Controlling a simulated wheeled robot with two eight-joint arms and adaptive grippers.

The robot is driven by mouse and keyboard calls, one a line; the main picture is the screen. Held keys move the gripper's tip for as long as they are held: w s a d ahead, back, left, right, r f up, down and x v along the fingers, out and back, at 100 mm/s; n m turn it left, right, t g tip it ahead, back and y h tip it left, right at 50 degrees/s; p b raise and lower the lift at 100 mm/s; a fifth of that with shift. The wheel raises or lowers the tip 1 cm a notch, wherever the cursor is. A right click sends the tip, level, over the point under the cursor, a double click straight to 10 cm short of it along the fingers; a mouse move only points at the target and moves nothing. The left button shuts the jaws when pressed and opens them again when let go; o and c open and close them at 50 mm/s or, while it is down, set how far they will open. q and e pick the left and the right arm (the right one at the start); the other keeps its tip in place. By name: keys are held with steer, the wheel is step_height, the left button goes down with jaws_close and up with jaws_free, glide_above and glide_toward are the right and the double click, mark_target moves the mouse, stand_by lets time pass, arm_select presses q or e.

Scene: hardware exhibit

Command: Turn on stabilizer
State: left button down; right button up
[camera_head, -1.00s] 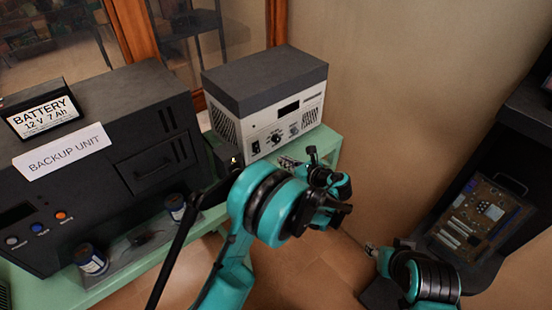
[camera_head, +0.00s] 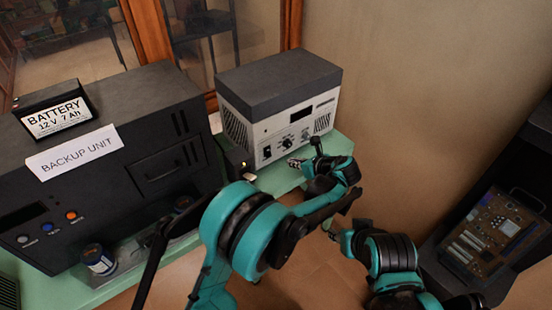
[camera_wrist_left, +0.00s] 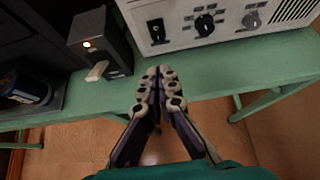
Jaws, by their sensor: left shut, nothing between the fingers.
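The stabilizer (camera_head: 283,130) is a pale box with a dark grey top at the back of the green bench. Its front has a dark display, a rocker switch (camera_head: 267,153), a central dial (camera_head: 287,142) and another knob; these controls show at the top of the left wrist view (camera_wrist_left: 205,25). My left gripper (camera_head: 296,162) is shut and empty, just in front of and below the stabilizer's front panel, apart from it. In the left wrist view its fingertips (camera_wrist_left: 157,73) are together over the bench edge. My right gripper (camera_head: 331,230) is low, right of the left forearm; its fingers are too small to read.
A small black box (camera_wrist_left: 101,45) with a lit orange lamp and pale lever stands left of the stabilizer. The black backup unit (camera_head: 110,165) with a battery (camera_head: 55,108) fills the bench's left. A dark stand with a circuit board (camera_head: 492,235) is at right.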

mark_target(269, 156)
arm_select(q)
steer(key=b+x, duration=0.1)
steer(key=x, duration=0.3)
steer(key=b+x, duration=0.1)
steer(key=x, duration=0.4)
steer(key=r+b+x, duration=0.1)
steer(key=b+x, duration=0.1)
steer(key=x, duration=0.2)
steer(key=shift+w+a+f, duration=0.2)
steer(key=shift+w+a, duration=0.15)
steer(key=shift+w, duration=0.2)
steer(key=shift+w+a+f, duration=0.15)
steer(key=shift+w+f, duration=0.05)
steer(key=shift+f, duration=0.05)
steer(key=shift+r, duration=0.1)
